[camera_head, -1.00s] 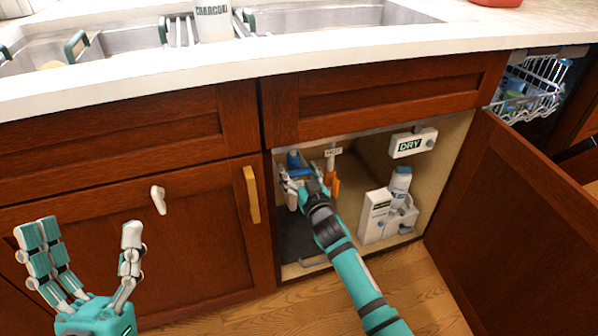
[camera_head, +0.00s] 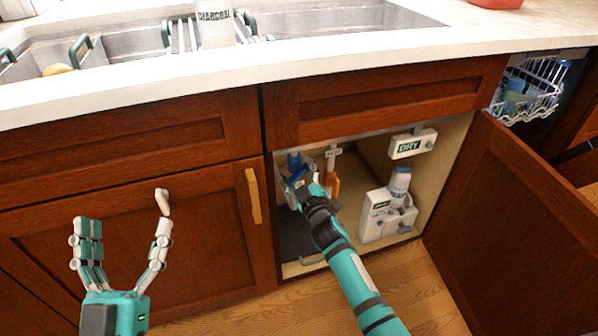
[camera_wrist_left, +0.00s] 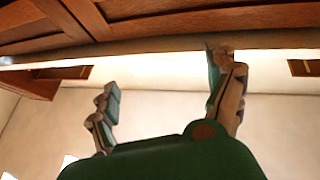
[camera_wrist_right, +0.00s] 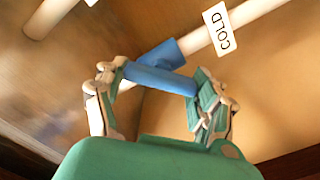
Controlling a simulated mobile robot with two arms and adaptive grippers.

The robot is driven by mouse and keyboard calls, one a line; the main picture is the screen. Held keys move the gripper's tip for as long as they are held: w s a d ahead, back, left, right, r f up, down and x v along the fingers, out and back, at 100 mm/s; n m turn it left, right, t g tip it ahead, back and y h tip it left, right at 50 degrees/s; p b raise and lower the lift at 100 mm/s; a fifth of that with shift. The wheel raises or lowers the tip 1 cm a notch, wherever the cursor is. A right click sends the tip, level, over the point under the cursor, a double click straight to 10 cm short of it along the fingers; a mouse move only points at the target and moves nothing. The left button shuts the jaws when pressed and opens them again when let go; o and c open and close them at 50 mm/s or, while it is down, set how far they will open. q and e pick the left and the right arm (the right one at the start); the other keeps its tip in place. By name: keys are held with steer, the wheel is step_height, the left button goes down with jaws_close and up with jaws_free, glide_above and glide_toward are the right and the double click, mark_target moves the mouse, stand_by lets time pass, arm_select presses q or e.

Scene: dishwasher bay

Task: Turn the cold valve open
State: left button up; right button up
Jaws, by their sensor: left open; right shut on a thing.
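The cold valve has a blue lever (camera_wrist_right: 160,80) and a blue body (camera_wrist_right: 163,54) on a white pipe (camera_wrist_right: 262,8) with a COLD label (camera_wrist_right: 220,27). In the head view its blue part (camera_head: 293,159) shows at the left of the open cabinet. My right gripper (camera_head: 298,181) reaches inside; in the right wrist view, the gripper (camera_wrist_right: 160,85) is shut on the lever, with fingers at both ends. The lever lies at an angle to the pipe. My left gripper (camera_head: 123,232) is open and empty before the closed left door.
An orange valve handle (camera_head: 332,184) hangs just right of my right gripper. A white device (camera_head: 376,215) and a DRY box (camera_head: 412,144) are at the cabinet's right. The open door (camera_head: 520,220) swings out right.

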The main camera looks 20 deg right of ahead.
steer(key=shift+f+n, duration=0.1)
steer(key=shift+n, duration=0.8)
steer(key=n, duration=0.2)
steer(key=shift+n, duration=0.4)
steer(key=shift+a+f+n, duration=0.1)
steer(key=shift+f+n, duration=0.05)
steer(key=shift+n, duration=1.05)
arm_select(q)
steer(key=shift+s+r+t+b, duration=0.35)
steer(key=shift+s+r+t, duration=0.4)
steer(key=shift+r+t, duration=0.25)
arm_select(e)
steer(key=shift+n, duration=1.3)
arm_select(q)
steer(key=shift+r, duration=0.1)
arm_select(e)
steer(key=o, duration=1.2)
steer(key=shift+c, duration=0.2)
